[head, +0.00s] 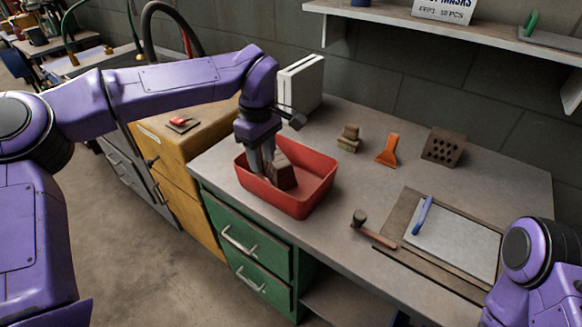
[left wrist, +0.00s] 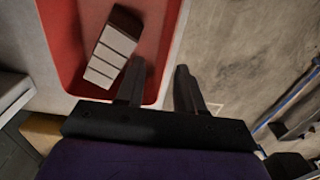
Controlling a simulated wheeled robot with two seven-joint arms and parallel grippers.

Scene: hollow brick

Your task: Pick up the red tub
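The red tub (head: 318,187) stands on the workbench near its front left edge. A brown brick (head: 282,172) lies inside it; in the left wrist view the brick (left wrist: 112,50) shows a pale face split by dark lines. My left gripper (head: 262,165) points down at the tub's left end. In the left wrist view my left gripper (left wrist: 158,85) is open, with one finger over the inside of the tub (left wrist: 160,50) and the other outside its wall. The wall runs between the fingers; I cannot tell whether either touches it. My right gripper is out of view.
On the bench are a wooden block stack (head: 349,138), an orange scraper (head: 388,150), a holed brick (head: 443,147), a hammer (head: 373,230) and a board with paper (head: 453,240). A white binder (head: 301,83) stands behind the tub. A yellow cabinet (head: 175,145) adjoins left.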

